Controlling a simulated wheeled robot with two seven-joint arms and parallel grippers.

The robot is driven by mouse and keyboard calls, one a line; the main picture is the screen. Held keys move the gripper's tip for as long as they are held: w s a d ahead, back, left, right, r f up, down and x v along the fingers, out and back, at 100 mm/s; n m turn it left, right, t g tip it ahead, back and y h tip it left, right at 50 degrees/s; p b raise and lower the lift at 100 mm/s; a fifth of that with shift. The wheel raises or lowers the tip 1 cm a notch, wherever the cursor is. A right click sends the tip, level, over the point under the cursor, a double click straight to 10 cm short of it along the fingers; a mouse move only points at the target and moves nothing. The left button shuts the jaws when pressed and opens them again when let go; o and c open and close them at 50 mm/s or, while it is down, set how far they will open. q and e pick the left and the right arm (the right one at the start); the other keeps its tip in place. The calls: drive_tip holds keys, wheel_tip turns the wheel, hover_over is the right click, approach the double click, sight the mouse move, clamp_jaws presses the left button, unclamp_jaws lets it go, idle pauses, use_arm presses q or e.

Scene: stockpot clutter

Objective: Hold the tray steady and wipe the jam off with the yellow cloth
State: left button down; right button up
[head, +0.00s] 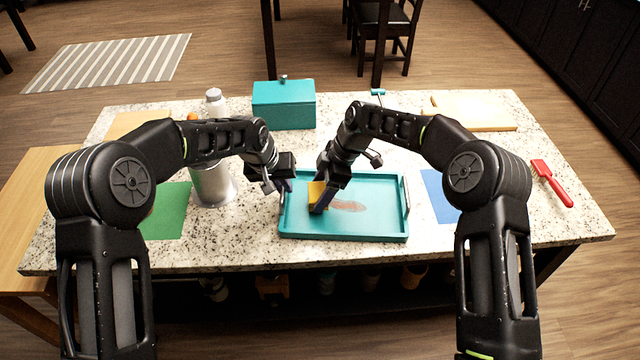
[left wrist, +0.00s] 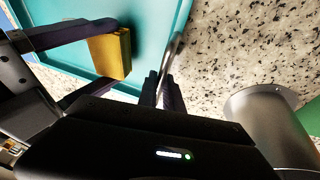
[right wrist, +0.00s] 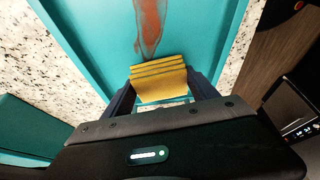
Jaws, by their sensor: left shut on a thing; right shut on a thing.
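The teal tray (head: 378,188) lies on the granite counter, with a metal handle at each short side. A reddish-brown jam smear (head: 348,206) is on its floor; it also shows in the right wrist view (right wrist: 150,25). My right gripper (head: 320,206) is shut on the folded yellow cloth (right wrist: 160,80), inside the tray just left of the smear. The cloth also shows in the left wrist view (left wrist: 110,55). My left gripper (left wrist: 165,88) is shut on the tray's left handle (left wrist: 174,55). Whether the cloth touches the tray floor is hard to tell.
A metal stockpot (head: 212,185) stands left of the tray, near a green mat (head: 168,212). A teal box (head: 284,104) is behind. A blue mat (head: 438,196) and red brush (head: 552,184) lie to the right. A cutting board (head: 480,112) is at the back right.

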sight(362, 207)
drive_tip(key=shift+f, duration=0.5)
drive_tip(key=shift+d+f, duration=0.6)
drive_tip(key=shift+c, duration=0.5)
drive_tip(key=shift+s+d, duration=0.25)
drive_tip(key=shift+d, duration=1.65)
drive_tip(key=shift+s+d, duration=0.25)
drive_tip(key=shift+d, duration=1.6)
drive_tip(key=shift+s+d, duration=0.25)
drive_tip(key=shift+d, duration=1.65)
drive_tip(key=shift+w+a, duration=0.25)
drive_tip(key=shift+a, duration=1.8)
drive_tip(key=shift+w+a, duration=0.2)
drive_tip(key=shift+a, duration=1.85)
drive_tip(key=shift+w+a, duration=0.25)
drive_tip(key=shift+a, duration=1.8)
drive_tip(key=shift+a+r, duration=0.15)
drive_tip(key=shift+r, duration=4)
use_arm(q)
drive_tip(key=c, duration=1.4)
unclamp_jaws()
